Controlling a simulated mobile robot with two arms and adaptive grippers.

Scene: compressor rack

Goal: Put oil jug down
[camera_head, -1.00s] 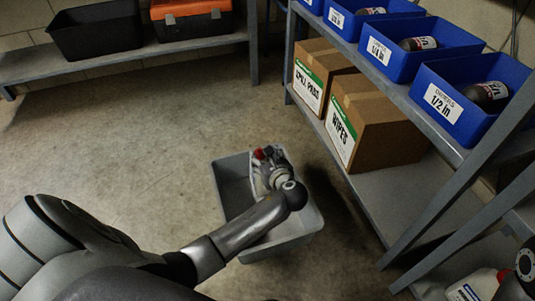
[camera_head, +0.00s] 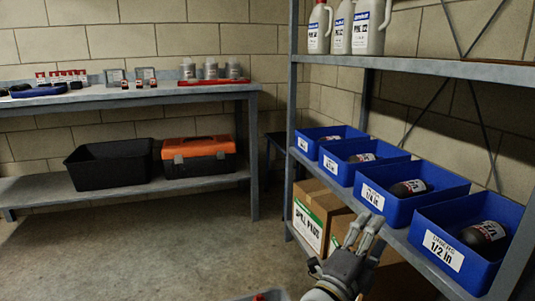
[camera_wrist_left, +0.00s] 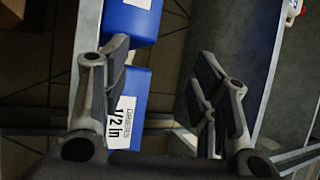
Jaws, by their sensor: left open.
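My left gripper (camera_head: 368,219) is raised in front of the right shelving, by the blue bins. In the left wrist view its fingers (camera_wrist_left: 160,68) are apart with nothing between them. A small red cap (camera_head: 259,297) shows at the bottom edge of the head view, in a grey tote (camera_head: 278,294); the rest of that jug is out of frame. Pale jugs stand on the upper right shelf, one with a red cap (camera_head: 319,28). My right gripper is not in view.
Blue bins of filters (camera_head: 441,246) line the right shelf, with cardboard boxes (camera_head: 316,213) below. The 1/2 in bin (camera_wrist_left: 132,85) is close to my left fingers. A bench (camera_head: 130,97) stands at the back left. The floor (camera_head: 150,255) at left is clear.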

